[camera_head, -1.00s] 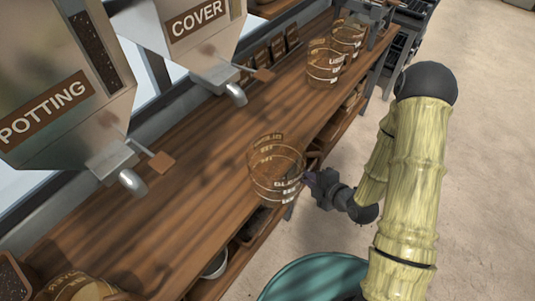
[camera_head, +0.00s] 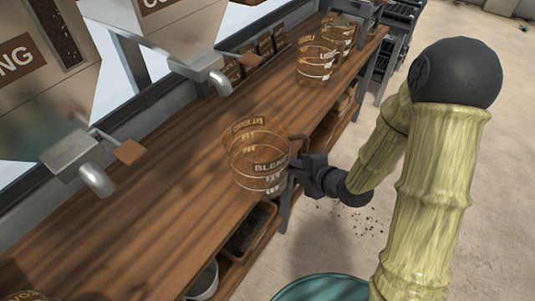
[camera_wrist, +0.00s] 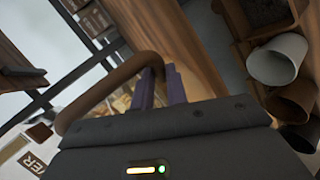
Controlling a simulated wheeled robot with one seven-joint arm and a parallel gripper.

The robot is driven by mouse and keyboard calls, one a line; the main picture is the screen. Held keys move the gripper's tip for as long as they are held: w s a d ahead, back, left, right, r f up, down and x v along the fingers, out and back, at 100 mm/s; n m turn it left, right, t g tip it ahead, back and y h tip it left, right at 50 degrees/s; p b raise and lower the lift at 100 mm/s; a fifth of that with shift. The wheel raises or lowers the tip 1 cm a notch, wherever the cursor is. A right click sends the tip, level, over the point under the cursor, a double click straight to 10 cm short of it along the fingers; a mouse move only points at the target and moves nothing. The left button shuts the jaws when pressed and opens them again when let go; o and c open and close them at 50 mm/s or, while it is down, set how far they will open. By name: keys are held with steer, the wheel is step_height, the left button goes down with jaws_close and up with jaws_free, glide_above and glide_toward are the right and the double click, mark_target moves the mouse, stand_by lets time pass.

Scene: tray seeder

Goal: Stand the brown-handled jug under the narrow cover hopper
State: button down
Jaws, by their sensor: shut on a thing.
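Whether the jug touches the bench is unclear. The cover hopper (camera_head: 165,25), its label cut off at "CO", hangs behind, with a grey spout (camera_head: 220,82) and brown lever (camera_head: 250,60). The jug stands in front of and below this spout in the picture, not beneath it.
The wooden bench (camera_head: 150,225) is bare below the spouts. The potting hopper (camera_head: 45,80) and its spout (camera_head: 97,180) are at left. Other clear jugs (camera_head: 316,62) stand farther along the bench. A shelf with pots (camera_wrist: 277,60) lies below. A teal container (camera_head: 322,288) is on the floor.

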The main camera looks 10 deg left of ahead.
mark_target(268, 149)
steer(key=w+a+p, duration=0.1)
steer(key=w+a, duration=0.2)
steer(key=w+a+p, duration=0.1)
steer(key=w+a, duration=0.1)
steer(key=a, duration=0.1)
steer(key=w+a+p, duration=0.2)
steer(key=w+a, duration=0.1)
steer(key=a, duration=0.1)
steer(key=shift+w, duration=0.3)
steer(key=shift+d, duration=0.1)
steer(key=shift+f+b, duration=0.65)
steer(key=shift+f, duration=1.05)
steer(key=shift+f, duration=0.15)
steer(key=c, duration=1.4)
jaws_free()
